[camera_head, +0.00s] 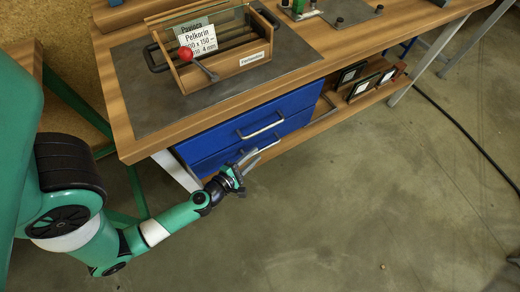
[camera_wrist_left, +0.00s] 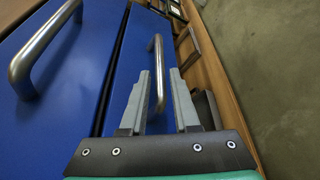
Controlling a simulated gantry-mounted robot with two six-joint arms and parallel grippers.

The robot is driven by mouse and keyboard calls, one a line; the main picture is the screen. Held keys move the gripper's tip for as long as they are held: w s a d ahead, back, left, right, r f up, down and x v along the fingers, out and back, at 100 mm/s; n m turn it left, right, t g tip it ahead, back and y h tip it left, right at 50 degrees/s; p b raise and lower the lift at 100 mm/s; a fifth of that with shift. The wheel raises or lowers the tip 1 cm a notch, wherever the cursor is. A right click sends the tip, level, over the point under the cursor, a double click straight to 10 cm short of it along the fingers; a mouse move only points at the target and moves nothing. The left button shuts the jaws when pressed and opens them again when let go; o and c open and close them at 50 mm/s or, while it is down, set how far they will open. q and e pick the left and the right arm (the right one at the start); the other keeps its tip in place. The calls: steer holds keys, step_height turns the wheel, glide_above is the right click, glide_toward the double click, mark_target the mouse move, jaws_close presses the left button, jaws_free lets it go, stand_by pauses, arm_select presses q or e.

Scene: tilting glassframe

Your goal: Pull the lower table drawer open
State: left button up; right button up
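The blue lower drawer (camera_head: 208,166) is under the tabletop, below the blue upper drawer (camera_head: 225,137). Both drawers look closed. My left gripper (camera_head: 250,160) is at the lower drawer's front and hides part of it in the head view. In the left wrist view the gripper (camera_wrist_left: 160,73) is open. The lower drawer's grey bar handle (camera_wrist_left: 158,60) shows between its two fingers, with gaps on both sides. The upper drawer's handle (camera_wrist_left: 38,52) is off to the left there. My right gripper is not in view.
A wooden box with a red-knobbed lever (camera_head: 186,54) and a label stands on the grey mat (camera_head: 148,110) on the table (camera_head: 133,145). Small framed panes (camera_head: 352,74) stand on the lower shelf (camera_head: 325,112). The floor (camera_head: 350,200) before the drawers is clear.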

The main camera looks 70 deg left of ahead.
mark_target(260, 150)
arm_select(q)
steer(key=shift+x, duration=2)
jaws_close()
steer(key=shift+r, duration=0.1)
